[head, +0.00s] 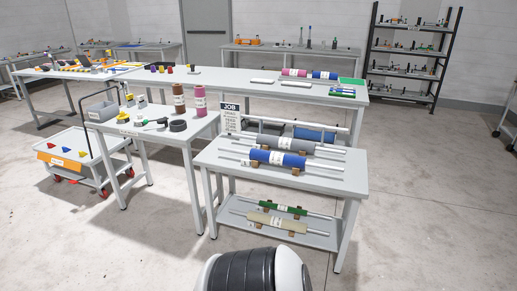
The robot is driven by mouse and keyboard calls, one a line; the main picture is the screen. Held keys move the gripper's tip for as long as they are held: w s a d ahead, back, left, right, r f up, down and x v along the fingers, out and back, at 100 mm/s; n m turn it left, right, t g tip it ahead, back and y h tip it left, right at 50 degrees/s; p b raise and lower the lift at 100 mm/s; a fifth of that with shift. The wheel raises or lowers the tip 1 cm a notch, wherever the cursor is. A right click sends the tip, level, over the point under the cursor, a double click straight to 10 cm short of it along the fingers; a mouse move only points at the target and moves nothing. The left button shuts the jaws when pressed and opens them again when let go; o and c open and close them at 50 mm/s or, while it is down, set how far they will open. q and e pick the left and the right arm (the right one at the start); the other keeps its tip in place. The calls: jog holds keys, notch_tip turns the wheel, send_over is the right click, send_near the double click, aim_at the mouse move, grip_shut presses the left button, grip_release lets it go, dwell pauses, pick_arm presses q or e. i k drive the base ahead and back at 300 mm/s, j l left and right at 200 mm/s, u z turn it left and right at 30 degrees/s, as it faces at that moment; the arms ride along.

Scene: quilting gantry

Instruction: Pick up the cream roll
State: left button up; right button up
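The cream roll (262,219) is a beige cylinder on a pale rod with a white label around its middle. It lies on the lower shelf (235,227) of the grey bench at centre right, resting on small brown blocks. A thinner green roll (279,207) lies just behind it on the same shelf. Neither of my grippers is in view, so I cannot see their state or where they are relative to the roll.
On the bench top (341,181) above lie a blue roll (290,160), a grey roll (271,142) and a white bar. A sign reading JOB (231,116) stands at its left rear. A side table and cart (82,157) are left. Floor in front is clear.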

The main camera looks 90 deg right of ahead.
aim_at(293, 225)
jog(key=z, duration=3)
